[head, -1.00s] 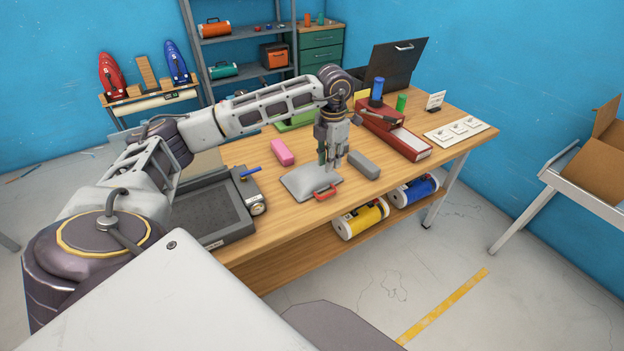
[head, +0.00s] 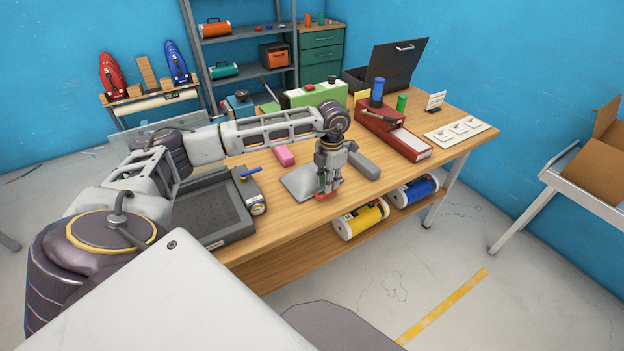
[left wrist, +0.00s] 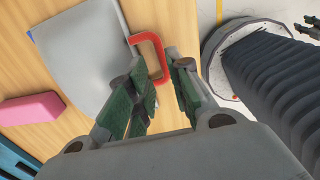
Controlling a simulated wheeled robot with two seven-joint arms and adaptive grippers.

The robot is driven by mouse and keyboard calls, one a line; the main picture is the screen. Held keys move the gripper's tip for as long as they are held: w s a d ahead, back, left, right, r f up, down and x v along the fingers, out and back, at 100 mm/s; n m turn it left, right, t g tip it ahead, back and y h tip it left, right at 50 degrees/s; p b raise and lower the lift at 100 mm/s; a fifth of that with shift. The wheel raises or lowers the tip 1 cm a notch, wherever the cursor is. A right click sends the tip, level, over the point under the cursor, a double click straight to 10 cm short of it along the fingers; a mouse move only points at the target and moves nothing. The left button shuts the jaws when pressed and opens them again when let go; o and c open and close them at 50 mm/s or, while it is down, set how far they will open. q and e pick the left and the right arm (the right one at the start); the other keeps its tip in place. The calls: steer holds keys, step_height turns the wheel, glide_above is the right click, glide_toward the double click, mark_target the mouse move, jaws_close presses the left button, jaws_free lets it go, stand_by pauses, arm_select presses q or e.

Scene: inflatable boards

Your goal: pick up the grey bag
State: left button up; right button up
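The grey bag (head: 299,183) lies flat near the front edge of the wooden table (head: 282,224), with a red handle on its side towards that edge. My left gripper (head: 327,191) points down over the handle end and hides part of the bag. In the left wrist view, the grey bag (left wrist: 82,58) lies beyond the fingers. The red handle (left wrist: 158,60) shows between the two fingertips of my left gripper (left wrist: 163,68), which stand apart. I cannot tell whether either finger touches the handle.
A pink block (head: 285,155) and a grey block (head: 363,165) lie close to the bag. A dark grey tray device (head: 210,212) is to the left. A red box (head: 405,142) and a green box (head: 318,96) stand farther back. Yellow and blue rolls lie below the tabletop.

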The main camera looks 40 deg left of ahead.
steer(key=shift+a, duration=0.1)
arm_select(q)
steer(key=shift+f, duration=0.3)
steer(key=f, duration=0.3)
steer(key=shift+d+f, duration=0.2)
steer(key=shift+f, duration=0.55)
arm_select(e)
steer(key=shift+s+a+r, duration=0.15)
steer(key=shift+s+a, duration=0.05)
steer(key=shift+a, duration=0.5)
steer(key=shift+d, duration=0.15)
arm_select(q)
jaws_close()
arm_select(e)
steer(key=shift+d, duration=0.15)
